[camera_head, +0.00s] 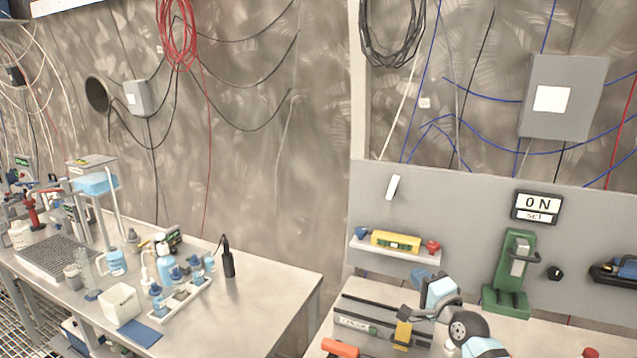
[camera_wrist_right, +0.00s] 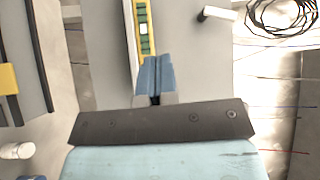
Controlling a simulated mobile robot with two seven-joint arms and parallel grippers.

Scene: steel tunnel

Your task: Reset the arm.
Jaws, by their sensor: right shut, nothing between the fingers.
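My right arm, light blue with dark joints, comes in from the bottom right of the head view. My right gripper (camera_head: 421,283) is over the right-hand workbench, in front of the back panel and below the small shelf. In the right wrist view its blue fingers (camera_wrist_right: 155,78) are together with nothing between them. A yellow level (camera_wrist_right: 143,28) lies beyond the fingertips there; in the head view the level (camera_head: 395,241) rests on the shelf. I cannot tell the exact gap between fingertips and shelf. My left gripper does not show.
A green stand (camera_head: 513,270) is right of my arm, with an ON sign (camera_head: 537,207) above. A grey rail fixture (camera_head: 375,320) and an orange-red object (camera_head: 340,347) lie on the bench. The left table (camera_head: 255,300) holds bottles and a white container (camera_head: 121,303).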

